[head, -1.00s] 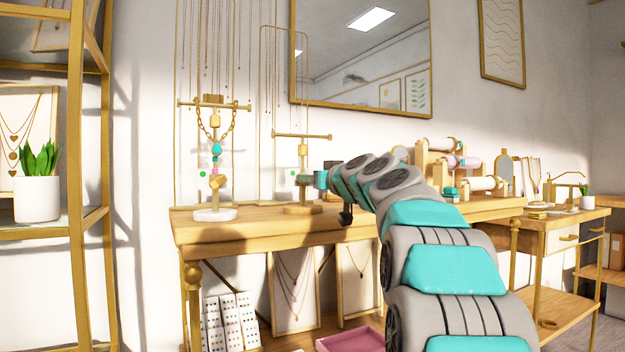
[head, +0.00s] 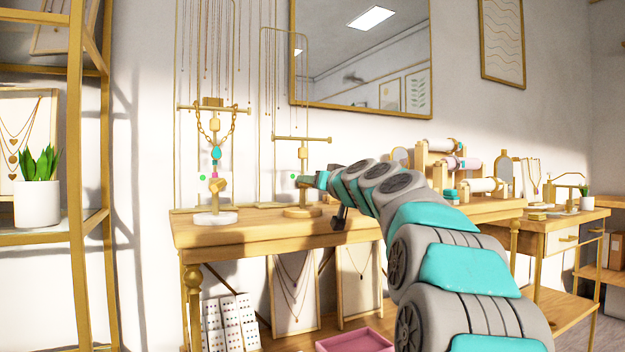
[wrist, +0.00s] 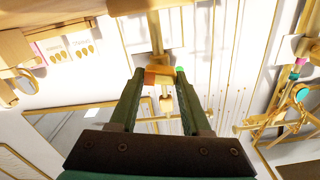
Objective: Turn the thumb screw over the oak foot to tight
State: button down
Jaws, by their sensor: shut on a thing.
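The stand with the oak foot (head: 303,212) is on the wooden table in the head view, with a post and a T-bar (head: 302,138). My gripper (head: 304,180) is at its post, between the foot and the bar. In the wrist view my gripper's two fingers (wrist: 160,73) are closed around the gold thumb screw (wrist: 158,77), at the post. The fingers hide the screw in the head view. A green dot (head: 293,177) shows beside the post; a green spot is also by the right fingertip in the wrist view (wrist: 181,69).
A second stand with a white marble foot (head: 214,217) stands to the left, with a chain and turquoise pendant (head: 216,152) and its own gold screw (head: 218,186). Bracelet rolls (head: 482,185) stand to the right. A mirror (head: 362,60) hangs behind.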

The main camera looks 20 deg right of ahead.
jog(key=shift+r+m+p, duration=0.25)
jog(key=shift+m+p, duration=0.25)
jog(key=shift+m, duration=0.4)
jog(key=m+p, duration=0.3)
jog(key=m, duration=0.1)
jog(key=shift+m, duration=0.3)
jog(key=m+p, duration=0.3)
jog(key=shift+f+m, duration=0.1)
jog(key=shift+m, duration=0.2)
jog(key=m+p, duration=0.1)
jog(key=m, duration=0.1)
jog(key=shift+d+f+m, duration=0.1)
jog(key=shift+f+m, duration=0.05)
jog(key=shift+m, duration=0.25)
jog(key=m, duration=0.3)
jog(key=shift+f+m+p, duration=0.25)
jog(key=shift+m+p, duration=0.05)
jog(key=m, duration=0.3)
jog(key=shift+m, duration=0.3)
jog(key=m, duration=0.3)
jog(key=shift+f, duration=0.15)
jog(key=shift+m, duration=1.9)
jog(key=shift+f, duration=0.1)
